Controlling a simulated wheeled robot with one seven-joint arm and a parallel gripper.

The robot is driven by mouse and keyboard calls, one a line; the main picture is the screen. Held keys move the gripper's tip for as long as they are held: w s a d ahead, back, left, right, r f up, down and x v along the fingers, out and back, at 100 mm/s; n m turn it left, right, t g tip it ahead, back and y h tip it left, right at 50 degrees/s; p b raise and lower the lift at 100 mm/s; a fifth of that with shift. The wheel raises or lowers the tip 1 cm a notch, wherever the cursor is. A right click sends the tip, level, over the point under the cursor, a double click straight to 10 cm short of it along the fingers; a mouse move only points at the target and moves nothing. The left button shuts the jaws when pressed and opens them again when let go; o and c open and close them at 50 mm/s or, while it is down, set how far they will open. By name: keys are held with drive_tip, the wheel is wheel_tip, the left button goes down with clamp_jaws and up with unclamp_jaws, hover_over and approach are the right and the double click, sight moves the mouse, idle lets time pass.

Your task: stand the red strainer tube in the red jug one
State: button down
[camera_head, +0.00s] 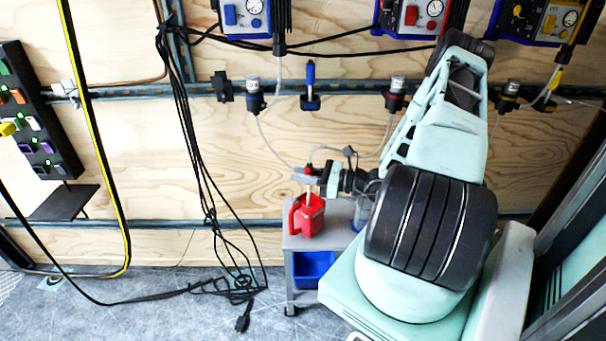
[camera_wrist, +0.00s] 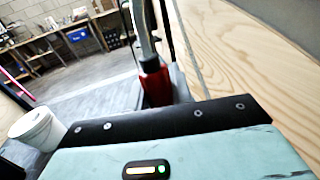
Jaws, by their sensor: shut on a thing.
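The red jug (camera_head: 306,218) stands upright on a small grey cart. The red strainer tube (camera_head: 308,171) has a red head and a pale, thin stem pointing down over the jug's top. I cannot tell how far the stem's lower end is inside the jug. My gripper (camera_head: 308,175) reaches in from the right and is shut on the red head, above the jug. In the wrist view the red head (camera_wrist: 155,76) shows beyond the gripper body, with a pale hose rising from it. The fingertips, stem and jug are hidden there.
The grey cart (camera_head: 292,243) has a blue bin (camera_head: 314,268) below. A thin hose loops from the strainer head toward a red-marked wall fitting (camera_head: 395,95). Black cables (camera_head: 205,170) hang left of the jug. The plywood wall (camera_head: 270,140) is close behind.

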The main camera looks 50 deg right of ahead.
drive_tip(key=c, duration=1.2)
unclamp_jaws()
drive_tip(key=shift+o, duration=0.2)
drive_tip(key=shift+s+d, duration=0.1)
drive_tip(key=p+v, duration=0.1)
drive_tip(key=v, duration=1.6)
drive_tip(key=shift+s+d, duration=0.1)
drive_tip(key=shift+d, duration=0.05)
